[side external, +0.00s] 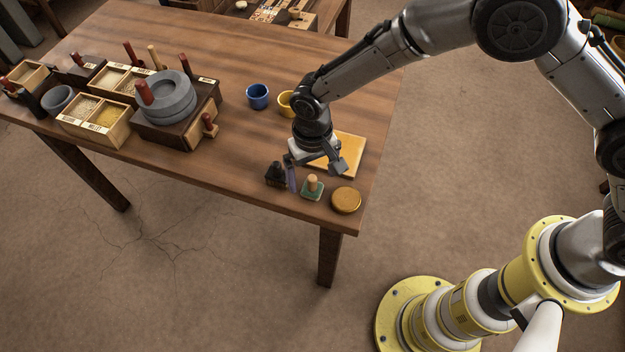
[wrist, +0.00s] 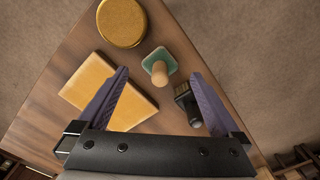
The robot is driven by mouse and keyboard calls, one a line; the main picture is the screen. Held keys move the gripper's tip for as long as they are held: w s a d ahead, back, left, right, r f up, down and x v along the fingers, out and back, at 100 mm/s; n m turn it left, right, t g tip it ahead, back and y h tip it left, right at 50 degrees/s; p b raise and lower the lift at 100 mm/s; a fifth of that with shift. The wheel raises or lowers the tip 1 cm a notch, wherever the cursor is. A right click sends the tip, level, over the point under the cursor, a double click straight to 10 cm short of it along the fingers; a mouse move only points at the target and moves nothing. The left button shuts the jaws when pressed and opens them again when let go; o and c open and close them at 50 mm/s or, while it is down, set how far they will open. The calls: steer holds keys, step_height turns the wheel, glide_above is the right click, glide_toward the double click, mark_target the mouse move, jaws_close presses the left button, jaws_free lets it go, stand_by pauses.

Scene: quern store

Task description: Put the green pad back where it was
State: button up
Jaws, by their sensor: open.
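The green pad (side external: 313,194) is a small square with rounded corners and a pale wooden knob on top. It rests on the table near the front right corner, and also shows in the wrist view (wrist: 155,55). My gripper (side external: 316,179) is above and close to the pad, jaws pointing down. In the wrist view my gripper (wrist: 160,74) is open, with the pad and its knob showing between the two purple fingers. Nothing is held. A flat yellow board (side external: 351,147) lies behind the pad, partly hidden by my gripper.
A round golden disc (side external: 346,200) is right of the pad, near the table edge. A dark brush-like block (side external: 275,174) is left of it. A blue cup (side external: 258,96) and yellow cup (side external: 285,103) stand behind. The stone quern (side external: 170,98) and wooden boxes fill the left.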

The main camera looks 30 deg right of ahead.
mark_target(313, 177)
step_height(313, 177, up, 9)
steer(key=shift+f, duration=0.15)
steer(key=s+d+r+t+y, duration=0.1)
steer(key=s+d+r, duration=0.2)
steer(key=d+r, duration=0.65)
steer(key=s+d+r+t, duration=0.2)
steer(key=s+d+r, duration=0.1)
steer(key=d+r, duration=0.6)
steer(key=s+d+t+h, duration=0.1)
steer(key=s+d+t, duration=0.1)
steer(key=s+d, duration=1)
steer(key=s, duration=0.4)
steer(key=shift+s+d+r+t, duration=0.25)
steer(key=shift+s+t, duration=0.05)
